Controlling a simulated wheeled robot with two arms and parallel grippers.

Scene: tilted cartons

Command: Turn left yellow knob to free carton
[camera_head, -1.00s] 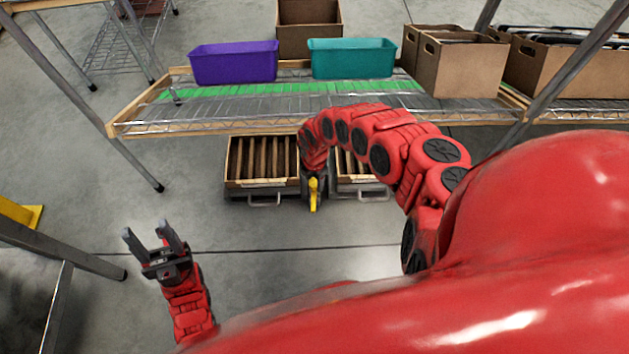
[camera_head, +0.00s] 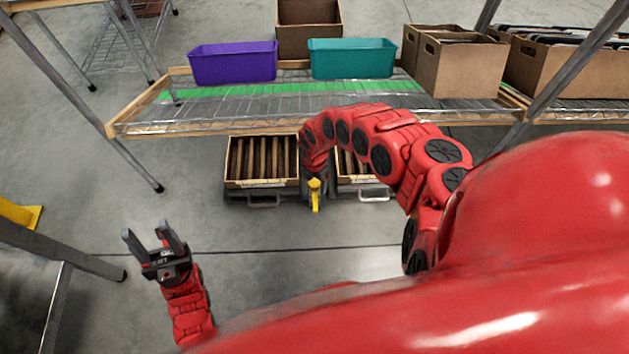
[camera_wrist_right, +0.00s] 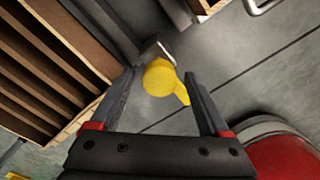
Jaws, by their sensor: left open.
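The yellow knob (camera_head: 315,194) sits between two slatted cartons under the wire shelf, its lever pointing down toward me. In the right wrist view the knob (camera_wrist_right: 160,78) is between the fingertips of my right gripper (camera_wrist_right: 158,76). A gap shows on its left side; its lever lies close to the right finger, and contact there cannot be told. My left gripper (camera_head: 155,240) is open and empty at the lower left, away from the cartons.
The wire shelf (camera_head: 300,121) above the cartons carries a purple bin (camera_head: 233,64), a teal bin (camera_head: 352,59) and brown boxes (camera_head: 462,68) at the right. Grey metal posts stand at left and right. The floor before the cartons is clear.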

